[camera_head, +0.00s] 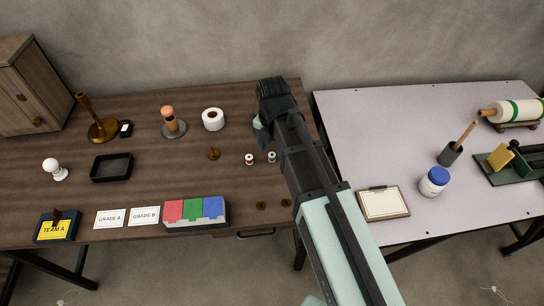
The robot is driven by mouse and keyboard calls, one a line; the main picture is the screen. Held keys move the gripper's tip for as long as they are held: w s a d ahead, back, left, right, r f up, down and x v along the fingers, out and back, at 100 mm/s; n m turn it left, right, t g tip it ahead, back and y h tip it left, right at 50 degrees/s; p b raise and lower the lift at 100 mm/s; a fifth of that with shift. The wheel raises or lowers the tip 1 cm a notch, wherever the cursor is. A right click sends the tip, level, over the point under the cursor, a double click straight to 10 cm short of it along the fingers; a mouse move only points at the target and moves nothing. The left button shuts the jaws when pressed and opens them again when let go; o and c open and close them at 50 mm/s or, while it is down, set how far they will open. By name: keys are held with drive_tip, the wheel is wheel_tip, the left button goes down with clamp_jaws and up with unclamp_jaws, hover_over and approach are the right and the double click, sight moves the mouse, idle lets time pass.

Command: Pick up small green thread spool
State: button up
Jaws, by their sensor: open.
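The small green thread spool (272,156) stands on the dark wooden table, just left of my arm. A small red thread spool (249,159) stands close to its left, apart from it. My arm reaches up from the bottom right over the table's right side, and its dark bend is at the back. A pale teal part and a dark blue piece show at its left edge, behind the spools; I cannot tell what the blue piece is. My gripper's fingers cannot be made out and seem hidden behind the arm.
A red, green and blue block box (196,212) is at the front. Two brass discs lie near the front edge. A pale table (360,135) stands to the right.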

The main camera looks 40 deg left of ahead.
sight(272, 153)
drive_tip(key=shift+f, duration=1.6)
drive_tip(key=shift+c, duration=0.5)
clamp_jaws()
drive_tip(key=shift+r, duration=0.1)
